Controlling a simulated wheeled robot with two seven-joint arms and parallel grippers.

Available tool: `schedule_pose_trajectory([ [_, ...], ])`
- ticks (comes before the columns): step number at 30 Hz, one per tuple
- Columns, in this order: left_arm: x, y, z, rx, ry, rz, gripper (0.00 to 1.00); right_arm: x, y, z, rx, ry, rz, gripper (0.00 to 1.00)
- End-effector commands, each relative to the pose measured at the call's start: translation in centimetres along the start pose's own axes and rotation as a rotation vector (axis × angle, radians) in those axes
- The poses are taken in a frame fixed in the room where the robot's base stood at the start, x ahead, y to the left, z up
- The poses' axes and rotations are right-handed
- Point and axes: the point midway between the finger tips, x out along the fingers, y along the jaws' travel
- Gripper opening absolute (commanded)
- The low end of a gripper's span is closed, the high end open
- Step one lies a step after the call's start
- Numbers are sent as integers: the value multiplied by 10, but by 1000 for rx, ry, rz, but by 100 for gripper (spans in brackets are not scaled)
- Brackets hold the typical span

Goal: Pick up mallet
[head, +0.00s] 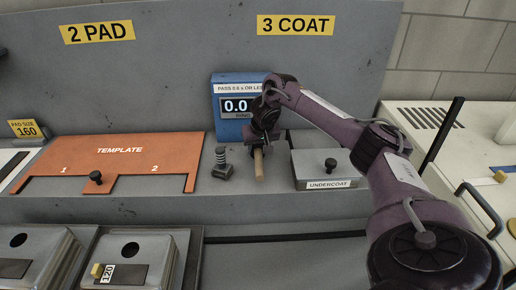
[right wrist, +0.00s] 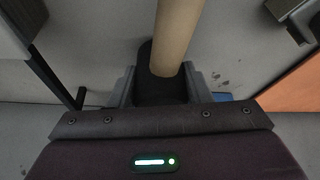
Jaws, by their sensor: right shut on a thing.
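The mallet shows as a pale wooden handle (head: 259,165) in the head view, just below my right gripper (head: 258,143) and in front of the blue gauge box. My right gripper is shut on the mallet. In the right wrist view the tan handle (right wrist: 175,38) runs up from between the fingers (right wrist: 160,88), with a dark part (right wrist: 158,90) of the mallet at its lower end. The gripper hides most of the mallet's head in the head view. I cannot tell whether the mallet touches the shelf. My left gripper is in neither view.
A blue gauge box (head: 230,128) stands behind the gripper. A grey bolt-like part (head: 221,163) stands to its left, and the grey UNDERCOAT box (head: 325,168) to its right. The orange TEMPLATE plate (head: 120,152) lies further left. Metal bins (head: 135,255) are in front, below the shelf.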

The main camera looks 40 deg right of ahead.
Motion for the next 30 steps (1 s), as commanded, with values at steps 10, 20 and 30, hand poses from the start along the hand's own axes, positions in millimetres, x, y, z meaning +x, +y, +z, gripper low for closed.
schedule_pose_trajectory([
  [10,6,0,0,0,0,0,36,-40,-1,-19,3,8,-5,12],
  [20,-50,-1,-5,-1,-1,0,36,-125,0,-53,2,8,-2,12],
  [30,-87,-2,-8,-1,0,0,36,-178,0,-74,1,4,-2,12],
])
